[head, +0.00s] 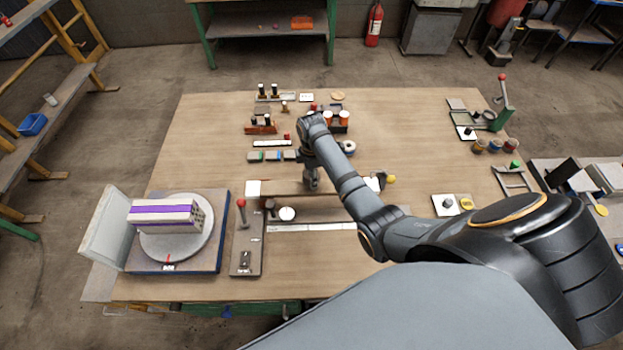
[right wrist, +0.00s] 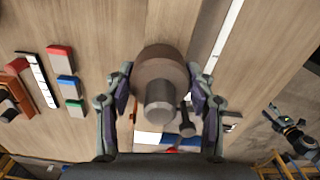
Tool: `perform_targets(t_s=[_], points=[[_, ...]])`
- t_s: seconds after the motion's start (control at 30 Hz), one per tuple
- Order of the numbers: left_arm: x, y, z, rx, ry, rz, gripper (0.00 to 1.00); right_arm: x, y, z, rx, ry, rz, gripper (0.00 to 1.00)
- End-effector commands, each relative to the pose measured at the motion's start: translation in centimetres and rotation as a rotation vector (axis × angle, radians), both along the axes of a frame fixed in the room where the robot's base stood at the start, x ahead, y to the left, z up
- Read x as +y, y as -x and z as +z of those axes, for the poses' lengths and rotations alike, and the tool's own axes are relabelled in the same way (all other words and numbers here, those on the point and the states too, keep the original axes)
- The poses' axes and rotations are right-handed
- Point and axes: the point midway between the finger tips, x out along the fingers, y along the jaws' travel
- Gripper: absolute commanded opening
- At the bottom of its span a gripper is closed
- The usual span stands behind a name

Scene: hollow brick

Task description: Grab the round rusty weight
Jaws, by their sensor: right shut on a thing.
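The round rusty weight (right wrist: 160,66) is a brown disc with a grey cylindrical knob facing the camera in the right wrist view. My right gripper (right wrist: 162,96) has one finger on each side of the weight and is shut on it. In the head view my right gripper (head: 312,184) points down over the middle of the table, and I cannot make out the weight under it. Its height above the tabletop is hard to tell.
A turntable (head: 205,238) with a purple-striped block stands at the front left of the wooden table (head: 210,125). A red-knobbed lever stand (head: 243,250) is beside it. Small coloured blocks (head: 272,155) and jars lie behind the gripper. The table's left rear is clear.

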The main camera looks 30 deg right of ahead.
Motion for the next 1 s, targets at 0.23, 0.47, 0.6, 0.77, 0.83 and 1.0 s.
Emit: perform_targets(t_s=[0.23,0.47,0.6,0.77,0.83,1.0], points=[[0.0,0.1,-0.8,0.001,0.000,0.000,0.54,-0.3,2.9,3.9,-0.008,0.002,0.000,0.00],[0.0,0.1,-2.1,0.002,0.001,0.000,0.54,-0.6,7.8,7.4,-0.003,0.004,0.002,0.00],[-0.1,0.1,-0.4,0.001,0.001,0.000,0.54,-0.8,10.8,9.5,0.000,0.003,0.001,0.00],[-0.1,0.0,0.3,0.000,0.001,0.000,0.54,-0.8,12.9,10.2,-0.003,0.002,0.001,0.00],[-0.1,0.0,0.4,0.000,0.001,0.000,0.54,-0.9,13.4,10.3,-0.003,0.002,0.001,0.00],[-0.1,0.0,0.5,0.000,0.001,0.000,0.54,-0.8,13.9,10.5,-0.003,-0.001,0.000,0.00]])
